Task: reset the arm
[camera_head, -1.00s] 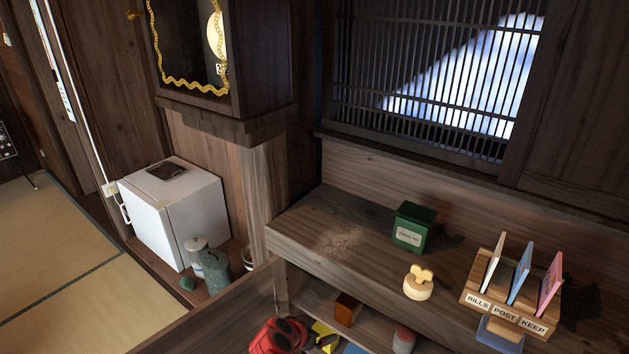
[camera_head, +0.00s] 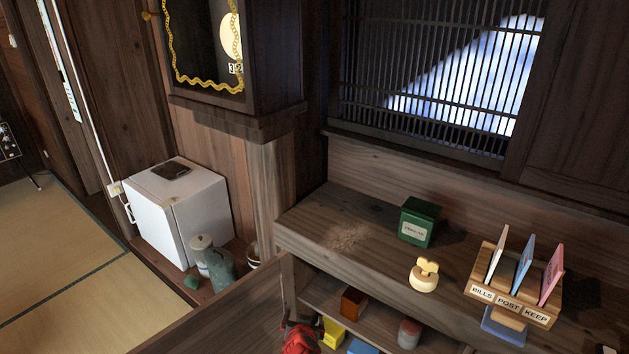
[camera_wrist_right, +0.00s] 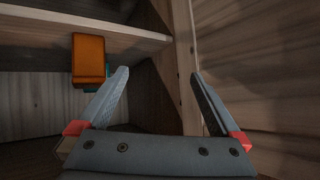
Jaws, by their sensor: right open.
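My right gripper (camera_wrist_right: 160,85) is open, with nothing between its grey fingers in the right wrist view. It points toward a wooden post (camera_wrist_right: 184,70). An orange-brown box (camera_wrist_right: 88,58) is to the left of its fingers in that view, apart from them. In the head view the same box (camera_head: 352,303) sits on the lower shelf. A red and dark shape (camera_head: 301,340) is cut off at the bottom edge of the head view; I cannot tell whether it is part of my arm. My left gripper is not in view.
The upper shelf (camera_head: 310,222) holds a green box (camera_head: 420,222), a cream round item (camera_head: 424,277) and a letter rack (camera_head: 485,290). Yellow (camera_head: 333,333) and blue (camera_head: 362,347) items are low down. A white fridge (camera_head: 180,212) stands left. The tatami (camera_head: 60,250) is clear.

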